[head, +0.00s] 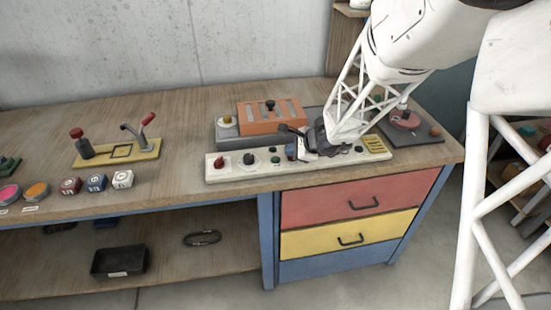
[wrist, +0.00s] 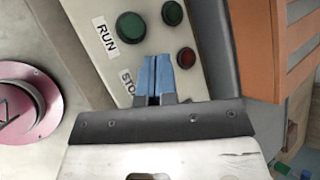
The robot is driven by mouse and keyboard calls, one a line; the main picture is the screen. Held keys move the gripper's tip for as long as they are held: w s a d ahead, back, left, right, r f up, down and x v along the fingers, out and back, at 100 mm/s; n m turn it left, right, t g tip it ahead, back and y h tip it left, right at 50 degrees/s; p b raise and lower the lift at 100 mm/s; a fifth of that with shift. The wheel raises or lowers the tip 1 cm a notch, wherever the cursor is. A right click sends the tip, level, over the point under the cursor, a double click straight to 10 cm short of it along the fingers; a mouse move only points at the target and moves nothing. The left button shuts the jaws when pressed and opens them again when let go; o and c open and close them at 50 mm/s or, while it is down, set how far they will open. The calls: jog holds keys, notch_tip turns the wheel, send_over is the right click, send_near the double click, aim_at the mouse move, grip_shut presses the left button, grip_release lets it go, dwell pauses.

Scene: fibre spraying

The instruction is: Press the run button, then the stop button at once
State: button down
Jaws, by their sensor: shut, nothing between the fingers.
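The white control panel (head: 232,173) lies along the front of the bench. In the wrist view, the green run button (wrist: 131,27) sits beside its RUN label (wrist: 106,36). My gripper (wrist: 153,98) is shut and empty, its blue fingertips together just below the run button in the picture, over the panel. The STOP label (wrist: 127,82) is partly covered by the fingers. The stop button is not visible and seems hidden behind them. In the head view my gripper (head: 291,152) is low at the panel's middle; I cannot tell whether it touches.
A small dark green button (wrist: 172,12) and a small red button (wrist: 186,57) sit beside the fingers. A red knob (head: 218,162) and black knob (head: 249,158) stand on the panel's left. An orange slotted box (head: 271,116) stands behind. A pinkish-red disc (wrist: 28,108) is at left.

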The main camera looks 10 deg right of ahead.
jog(key=shift+r, duration=0.65)
jog(key=shift+r, duration=0.15)
jog(key=shift+r, duration=2.4)
